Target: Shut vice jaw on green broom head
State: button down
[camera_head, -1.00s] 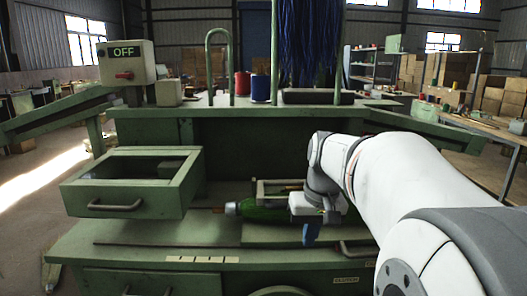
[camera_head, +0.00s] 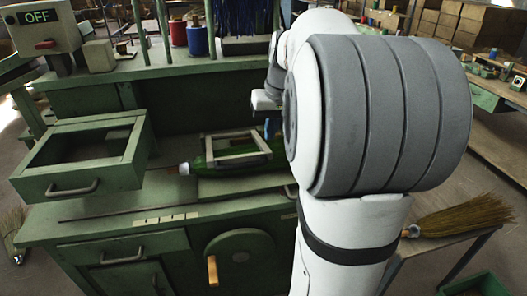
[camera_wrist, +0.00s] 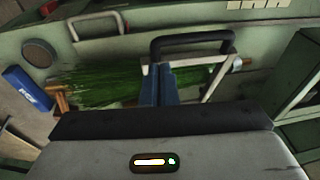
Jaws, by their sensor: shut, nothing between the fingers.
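The green broom head (camera_head: 230,168) lies on its side on the bench, its pale collar to the left in the head view. A light rectangular vice jaw frame (camera_head: 212,161) sits over it, with green showing through. In the wrist view the green bristles (camera_wrist: 105,85) spread left, and the pale jaw frame (camera_wrist: 221,72) crosses the head at right. My gripper (camera_head: 267,128) is above and behind the jaw's right end, fingers pointing down. Its blue fingers (camera_wrist: 160,85) are together and empty. Whether they touch the frame cannot be told.
An open green drawer (camera_head: 75,187) stands left of the vice. A thin rod (camera_head: 120,207) lies along the bench front. A disc with an orange crank handle (camera_head: 212,270) is below. A straw broom (camera_head: 465,215) lies on the right table. A dark bar handle (camera_wrist: 192,38) is near my fingers.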

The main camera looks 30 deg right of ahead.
aim_at(264, 160)
jog(key=x, duration=0.8)
jog(key=shift+p, duration=0.3)
jog(key=s+a+f+t+h+b, duration=0.1)
jog(key=s+f+t+b, duration=0.2)
jog(key=f+b, duration=0.8)
jog(key=b, duration=0.5)
jog(key=shift+s+b, duration=0.25)
jog(key=shift+b, duration=0.15)
jog(key=shift+r, duration=0.2)
jog(key=shift+r, duration=0.1)
